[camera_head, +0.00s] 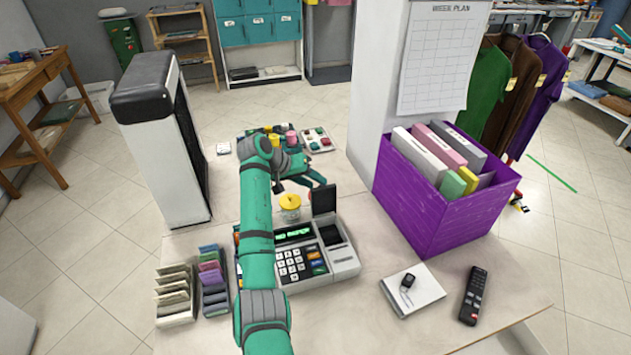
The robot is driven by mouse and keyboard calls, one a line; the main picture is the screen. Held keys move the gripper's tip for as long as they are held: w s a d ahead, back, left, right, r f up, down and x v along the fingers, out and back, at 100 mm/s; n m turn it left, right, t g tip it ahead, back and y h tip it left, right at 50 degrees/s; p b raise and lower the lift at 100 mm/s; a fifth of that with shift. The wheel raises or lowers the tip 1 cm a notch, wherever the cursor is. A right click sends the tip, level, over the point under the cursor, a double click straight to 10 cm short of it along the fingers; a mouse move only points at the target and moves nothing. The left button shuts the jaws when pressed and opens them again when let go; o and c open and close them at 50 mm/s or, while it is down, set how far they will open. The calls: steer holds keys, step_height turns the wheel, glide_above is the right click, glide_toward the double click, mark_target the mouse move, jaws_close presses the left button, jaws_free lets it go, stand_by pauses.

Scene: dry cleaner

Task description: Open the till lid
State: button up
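The till (295,262) is a light grey cash register on the counter, partly hidden behind my teal arm. Its green display shows text that seems to read "NO PAPER". The dark till lid (324,200) stands upright at the back right of the till, above a dark open compartment (332,235). My gripper (316,182) is just behind and above the lid in the picture. I cannot tell whether it touches the lid. Nothing is visibly held, and the finger gap is not clear.
A yellow-lidded jar (290,207) stands behind the till. A purple box of folders (440,210) is to the right, with a white pad (412,290) and a remote (473,296) in front. Card holders (175,296) stand left. A black-and-white upright unit (160,140) is at the back left.

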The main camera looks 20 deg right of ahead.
steer(key=shift+o, duration=0.3)
stand_by(0.4)
steer(key=shift+r, duration=0.15)
steer(key=v, duration=1)
steer(key=shift+r, duration=0.2)
steer(key=shift+s+a, duration=0.1)
steer(key=shift+a, duration=0.1)
